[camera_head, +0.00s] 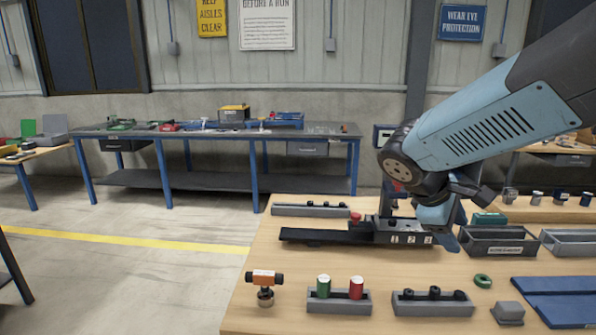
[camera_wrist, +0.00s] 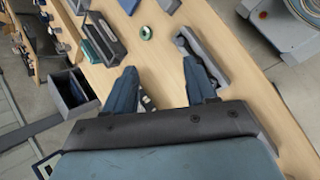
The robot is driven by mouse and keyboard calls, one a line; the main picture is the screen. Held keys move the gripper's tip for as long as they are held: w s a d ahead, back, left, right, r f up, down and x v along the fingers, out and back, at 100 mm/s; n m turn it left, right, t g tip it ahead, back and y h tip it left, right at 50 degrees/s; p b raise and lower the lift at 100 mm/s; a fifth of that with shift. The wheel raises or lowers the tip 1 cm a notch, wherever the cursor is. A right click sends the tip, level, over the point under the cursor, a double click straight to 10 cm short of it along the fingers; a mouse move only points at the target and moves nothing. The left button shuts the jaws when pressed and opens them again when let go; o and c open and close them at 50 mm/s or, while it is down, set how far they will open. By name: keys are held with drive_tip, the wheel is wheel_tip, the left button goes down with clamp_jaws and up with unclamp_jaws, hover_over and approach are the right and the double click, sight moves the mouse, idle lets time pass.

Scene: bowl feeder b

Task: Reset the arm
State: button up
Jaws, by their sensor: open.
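My gripper (camera_head: 446,232) hangs at the end of my arm over the right part of the wooden bench, close to the dark numbered block (camera_head: 405,230). In the wrist view its two blue fingers (camera_wrist: 160,88) stand well apart with nothing held between them. The wooden bench top (camera_wrist: 232,60) shows beyond the fingers. I cannot tell whether a finger touches the numbered block. The arm comes in from the upper right and bends down at the wrist, hiding part of the bench behind it.
On the bench are a green ring (camera_head: 482,281), a holder (camera_head: 338,302) with green and red cylinders, a holder with black parts (camera_head: 433,303), a dark bin (camera_head: 497,242), an orange-and-black fitting (camera_head: 264,283) and a grey block (camera_head: 508,312). Bench front-middle has bare patches.

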drive_tip(key=s+a+r+m+t+y, duration=0.3)
drive_tip(key=s+a+m+y, duration=0.3)
drive_tip(key=m, duration=0.3)
drive_tip(key=shift+s+a+r+t+y, duration=0.25)
drive_tip(key=shift+s+r+t+y, duration=0.15)
drive_tip(key=shift+s+r+y, duration=0.4)
